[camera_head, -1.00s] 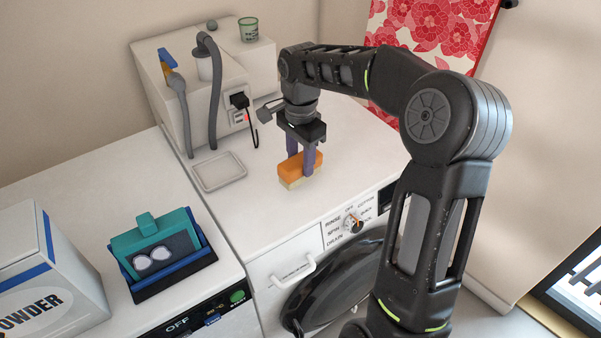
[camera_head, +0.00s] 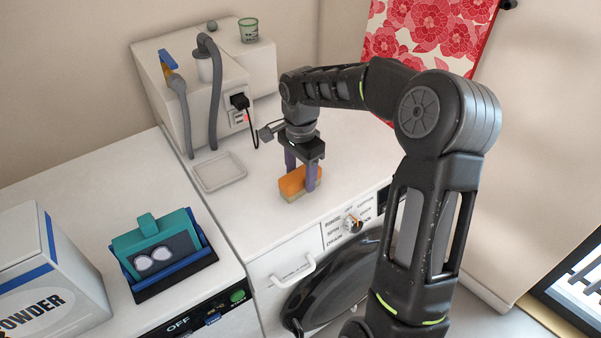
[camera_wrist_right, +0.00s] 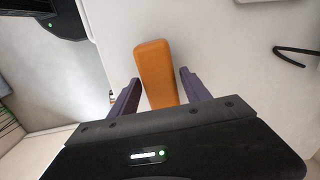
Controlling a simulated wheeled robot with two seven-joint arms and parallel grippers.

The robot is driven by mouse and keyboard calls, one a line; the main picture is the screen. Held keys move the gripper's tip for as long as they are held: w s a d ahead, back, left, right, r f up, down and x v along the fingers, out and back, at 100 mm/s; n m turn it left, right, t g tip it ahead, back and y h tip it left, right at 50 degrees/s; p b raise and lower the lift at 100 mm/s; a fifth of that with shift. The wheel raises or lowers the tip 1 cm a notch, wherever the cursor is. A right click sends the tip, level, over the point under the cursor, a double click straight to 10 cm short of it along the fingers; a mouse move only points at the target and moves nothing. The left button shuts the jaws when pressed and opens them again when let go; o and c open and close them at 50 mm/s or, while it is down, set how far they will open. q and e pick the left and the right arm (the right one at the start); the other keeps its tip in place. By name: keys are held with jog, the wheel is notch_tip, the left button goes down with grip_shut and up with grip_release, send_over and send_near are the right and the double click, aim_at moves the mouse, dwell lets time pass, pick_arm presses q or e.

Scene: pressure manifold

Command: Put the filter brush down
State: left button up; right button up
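The filter brush, an orange block with a pale bristle underside (camera_head: 291,184), rests on the white top of the washing machine (camera_head: 350,160). My right gripper (camera_head: 302,178) is over it, pointing down, with its purple fingers spread on either side. In the right wrist view the orange back of the brush (camera_wrist_right: 157,70) lies between the fingers of my right gripper (camera_wrist_right: 158,88), with a gap to each finger. My left gripper is out of view.
A shallow white tray (camera_head: 219,184) lies left of the brush. A white unit with a grey hose (camera_head: 214,105) and a green cup (camera_head: 249,30) stands behind. A teal and blue lint filter (camera_head: 158,250) and a powder box (camera_head: 40,275) are on the left machine.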

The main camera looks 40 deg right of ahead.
aim_at(299, 171)
jog(key=shift+o, duration=0.4)
jog(key=shift+f, duration=0.15)
jog(key=r, duration=0.2)
jog(key=r+b, duration=0.1)
jog(key=r, duration=0.4)
jog(key=shift+w, duration=0.3)
jog(key=shift+s+r, duration=0.1)
jog(key=shift+r, duration=0.3)
